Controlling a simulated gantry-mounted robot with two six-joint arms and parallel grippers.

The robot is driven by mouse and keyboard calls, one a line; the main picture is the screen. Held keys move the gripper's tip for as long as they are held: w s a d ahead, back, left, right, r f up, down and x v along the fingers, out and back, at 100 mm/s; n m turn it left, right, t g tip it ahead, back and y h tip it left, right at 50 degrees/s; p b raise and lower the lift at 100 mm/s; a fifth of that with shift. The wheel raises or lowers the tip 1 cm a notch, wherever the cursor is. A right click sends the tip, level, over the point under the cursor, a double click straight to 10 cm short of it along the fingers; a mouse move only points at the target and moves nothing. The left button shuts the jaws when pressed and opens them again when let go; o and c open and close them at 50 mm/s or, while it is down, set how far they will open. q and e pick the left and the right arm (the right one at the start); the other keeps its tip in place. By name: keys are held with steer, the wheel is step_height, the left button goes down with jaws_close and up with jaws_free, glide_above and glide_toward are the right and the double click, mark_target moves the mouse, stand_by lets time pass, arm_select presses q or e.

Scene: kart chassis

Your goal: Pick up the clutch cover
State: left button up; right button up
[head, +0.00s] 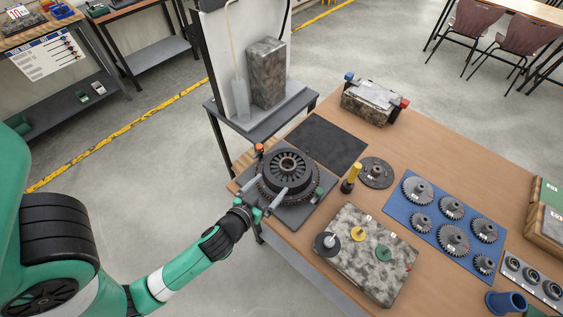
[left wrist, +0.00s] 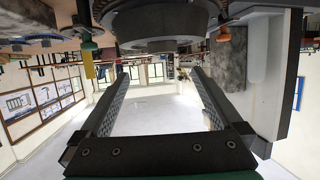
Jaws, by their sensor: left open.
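The clutch cover, as I take it, is the dark round finned part (head: 288,165) on top of a toothed ring, on a dark square plate (head: 316,203) at the table's left corner. In the left wrist view a dark round part (left wrist: 155,22) fills the top edge, cut off by the frame. My left gripper (head: 268,191) is at the near side of the assembly. Its two fingers are spread wide, with nothing between them in the left wrist view (left wrist: 158,72). Whether a finger touches the part cannot be told. My right gripper is not in view.
A black mat (head: 326,141) lies behind the plate. A yellow-handled tool (head: 351,177) and a dark gear (head: 376,172) are to the right. A mottled block (head: 358,268) with small knobs stands in front. A blue gear tray (head: 424,235) lies farther right.

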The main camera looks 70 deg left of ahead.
arm_select(q)
glide_toward(291, 160)
steer(key=shift+w+a+f, duration=0.2)
steer(key=shift+w+f, duration=0.15)
steer(key=shift+w, duration=0.1)
steer(key=b+x, duration=0.1)
steer(key=x, duration=0.4)
steer(key=shift+a, duration=0.15)
steer(key=shift+s, duration=0.1)
jaws_close()
steer(key=shift+r, duration=0.15)
